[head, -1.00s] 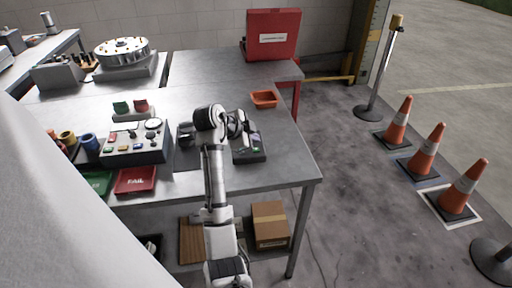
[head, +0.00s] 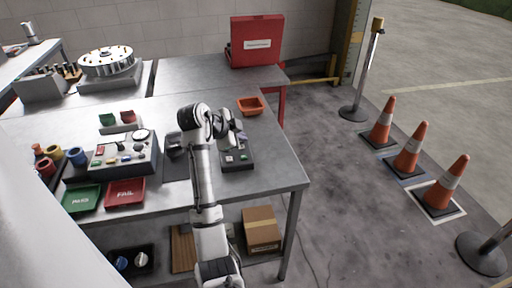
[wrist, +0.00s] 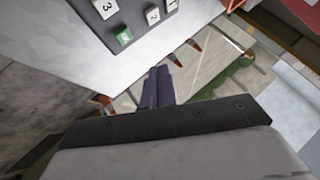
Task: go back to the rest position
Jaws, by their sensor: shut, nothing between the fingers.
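My gripper (wrist: 158,85) shows in the wrist view with its two dark fingers together and nothing between them. In the head view my arm reaches up over the metal table (head: 265,182), bends at the elbow, and its end is just above a dark button box (head: 238,160). The arm's end partly covers that box, and the fingertips are hard to make out there. In the wrist view a dark panel with numbered keys and a green key (wrist: 124,37) lies up and left of the fingers, apart from them.
A grey control console (head: 125,158), a green PASS tray (head: 81,199) and a red FAIL tray (head: 125,194) lie left of my arm. An orange bin (head: 250,106) stands behind the button box. Traffic cones (head: 409,150) stand on the floor at right. Open floor lies between.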

